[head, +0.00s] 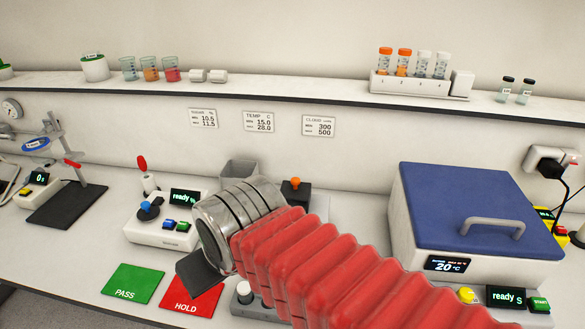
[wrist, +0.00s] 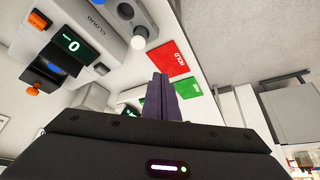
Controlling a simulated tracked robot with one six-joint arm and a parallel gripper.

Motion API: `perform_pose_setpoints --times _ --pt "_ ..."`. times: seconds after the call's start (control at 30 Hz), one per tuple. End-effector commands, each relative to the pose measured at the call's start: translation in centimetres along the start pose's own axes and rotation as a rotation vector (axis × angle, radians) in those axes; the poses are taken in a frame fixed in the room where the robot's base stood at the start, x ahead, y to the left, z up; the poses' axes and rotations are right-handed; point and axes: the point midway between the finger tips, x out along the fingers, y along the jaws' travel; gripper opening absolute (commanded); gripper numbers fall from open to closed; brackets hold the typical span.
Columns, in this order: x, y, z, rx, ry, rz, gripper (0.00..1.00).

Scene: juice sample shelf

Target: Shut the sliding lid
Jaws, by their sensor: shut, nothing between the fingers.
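A blue lid (head: 475,205) with a grey bar handle (head: 492,224) lies over the top of a white box (head: 440,262) at the right of the head view. A black part with an orange knob (head: 294,184) stands behind my arm. In the wrist view, a black part with an orange knob (wrist: 40,20) sits on the grey device marked CLOUD (wrist: 108,28). I cannot tell which part is the sliding lid. My gripper (head: 200,273) is shut and empty near the red HOLD mat (head: 192,300), apart from the blue lid. Its fingers also show in the wrist view (wrist: 160,95).
A green PASS mat (head: 133,283) lies left of the red one. A white meter (head: 165,232) stands behind them. A grey open container (head: 239,172) is behind my arm. The shelf above holds beakers and a tube rack (head: 420,87). My red arm hides much of the middle bench.

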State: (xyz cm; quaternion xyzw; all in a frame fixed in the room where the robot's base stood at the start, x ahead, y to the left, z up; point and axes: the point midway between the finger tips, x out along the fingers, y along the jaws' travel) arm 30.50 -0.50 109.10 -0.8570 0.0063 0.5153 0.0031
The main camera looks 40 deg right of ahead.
Motion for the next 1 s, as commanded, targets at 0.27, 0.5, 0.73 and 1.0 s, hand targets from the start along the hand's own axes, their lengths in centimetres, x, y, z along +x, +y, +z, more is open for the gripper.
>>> perform_pose_setpoints --times 0.27,0.5,0.73,1.0 --pt "-1.1 4.7 -5.6 0.084 -0.032 0.047 0.0" --pt "-1.8 10.7 -11.1 0.172 -0.064 0.091 0.0" --pt "-1.9 17.8 -15.2 0.256 -0.093 0.128 0.0" --pt "-1.6 27.2 -17.8 0.353 -0.123 0.161 0.0"
